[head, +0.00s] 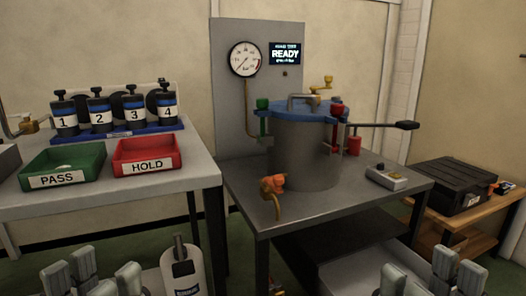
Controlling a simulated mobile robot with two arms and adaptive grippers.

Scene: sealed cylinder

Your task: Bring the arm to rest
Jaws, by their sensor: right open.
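My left gripper (93,277) shows at the bottom left edge of the head view, its fingers apart with nothing seen between them. My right gripper (430,277) shows at the bottom right edge, also open and empty. Both point upward in the picture and are cut off by the lower edge, so their arms are hidden. Neither is seen touching anything. The grey sealed cylinder (303,155) with a blue lid (300,110) stands upright on the metal table (345,200), beyond both grippers.
A panel carries a gauge (245,59) and a READY display (285,54). A green PASS tray (62,165), a red HOLD tray (147,155) and several numbered canisters sit at left. A white bottle (183,268) stands low beside my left gripper. A black case (447,184) lies at right.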

